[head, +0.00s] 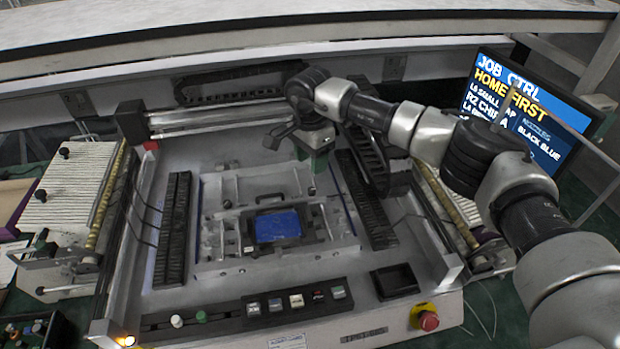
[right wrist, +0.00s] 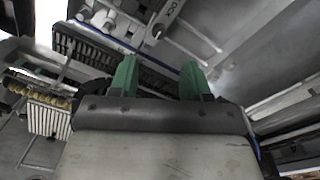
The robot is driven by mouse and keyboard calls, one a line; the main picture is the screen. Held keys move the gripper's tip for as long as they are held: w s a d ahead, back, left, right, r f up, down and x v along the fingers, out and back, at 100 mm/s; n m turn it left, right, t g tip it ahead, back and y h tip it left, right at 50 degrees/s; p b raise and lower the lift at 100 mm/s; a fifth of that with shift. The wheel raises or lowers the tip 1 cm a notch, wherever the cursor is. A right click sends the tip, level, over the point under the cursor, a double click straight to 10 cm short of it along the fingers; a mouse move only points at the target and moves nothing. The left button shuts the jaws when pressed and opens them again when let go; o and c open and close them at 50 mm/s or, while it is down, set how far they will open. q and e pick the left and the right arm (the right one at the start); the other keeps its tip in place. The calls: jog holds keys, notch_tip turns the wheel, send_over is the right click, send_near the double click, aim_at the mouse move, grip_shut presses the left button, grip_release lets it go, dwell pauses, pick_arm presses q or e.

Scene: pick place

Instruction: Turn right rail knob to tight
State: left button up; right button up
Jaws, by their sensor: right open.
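My right gripper (head: 312,158) hangs above the far part of the machine bed, beyond the board fixture. In the right wrist view its two green fingers (right wrist: 159,78) are spread with nothing between them. In the head view the fixture (head: 215,240) holds a blue board (head: 278,226), and I cannot make out a rail knob clearly. My left gripper is not in view.
Black slotted racks (head: 173,230) flank the fixture. A button panel (head: 250,308), black tray (head: 395,281) and red stop button (head: 428,320) line the front. A screen (head: 525,110) stands at right. Feeder banks (head: 65,190) sit at the left.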

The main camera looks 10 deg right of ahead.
aim_at(311, 189)
jog(key=f, duration=0.1)
jog(key=f+p, duration=0.1)
jog(key=f, duration=0.2)
jog(key=shift+s+f, duration=0.3)
jog(key=shift+f, duration=0.1)
notch_tip(311, 189, down, 3)
jog(key=shift+w+f+p, duration=0.1)
jog(key=shift+w+p, duration=0.05)
jog(key=shift+p, duration=0.45)
jog(key=shift+f, duration=0.2)
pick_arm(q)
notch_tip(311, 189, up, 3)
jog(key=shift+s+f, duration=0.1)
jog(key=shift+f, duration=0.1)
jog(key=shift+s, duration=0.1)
pick_arm(e)
jog(key=shift+c, duration=0.9)
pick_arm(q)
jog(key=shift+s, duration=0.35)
pick_arm(e)
grip_shut()
